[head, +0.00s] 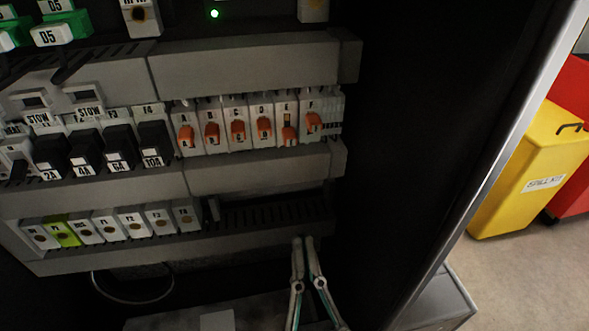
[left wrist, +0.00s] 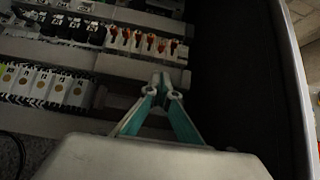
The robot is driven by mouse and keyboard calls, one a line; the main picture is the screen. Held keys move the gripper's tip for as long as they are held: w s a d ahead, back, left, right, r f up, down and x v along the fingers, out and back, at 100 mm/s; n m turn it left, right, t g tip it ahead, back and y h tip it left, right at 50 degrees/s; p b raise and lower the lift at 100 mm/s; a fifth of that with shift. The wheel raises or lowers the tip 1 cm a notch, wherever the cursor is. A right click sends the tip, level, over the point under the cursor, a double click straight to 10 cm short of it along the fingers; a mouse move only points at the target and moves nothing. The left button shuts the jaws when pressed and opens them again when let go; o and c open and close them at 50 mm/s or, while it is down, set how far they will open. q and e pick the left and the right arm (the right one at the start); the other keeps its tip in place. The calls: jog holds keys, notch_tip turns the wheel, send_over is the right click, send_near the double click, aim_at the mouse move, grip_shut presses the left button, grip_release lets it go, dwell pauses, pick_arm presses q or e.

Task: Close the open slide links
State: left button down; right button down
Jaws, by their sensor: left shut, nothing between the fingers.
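A row of white slide-link terminals (head: 237,142), lettered A to F, sits on the panel. Each has an orange slider. The slider on E (head: 289,133) sits lower than its neighbours, with a brownish slot above it. The slider on F (head: 314,121) and those on A to D look higher and roughly level along the row. The row also shows small in the left wrist view (left wrist: 149,43). My left gripper (head: 303,240) is shut and empty, below the row in front of the lower duct. Its tips also show in the left wrist view (left wrist: 161,79). My right gripper is out of view.
Black fuse holders (head: 86,149) stand left of the links. A lower row of white terminals (head: 105,226) includes one lime one. Grey ducts (head: 262,176) run between the rows. A metal cabinet edge (head: 490,150) and a yellow spill-kit bin (head: 525,170) are at the right.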

aim_at(289, 137)
pick_arm(q)
jog(key=x, duration=0.3)
jog(key=p+x, duration=0.1)
jog(key=x, duration=0.6)
jog(key=shift+s+r, duration=0.3)
jog(key=shift+r, duration=0.65)
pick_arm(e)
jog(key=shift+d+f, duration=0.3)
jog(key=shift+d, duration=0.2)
pick_arm(q)
jog(key=shift+r+p, duration=0.1)
jog(key=shift+p, duration=0.2)
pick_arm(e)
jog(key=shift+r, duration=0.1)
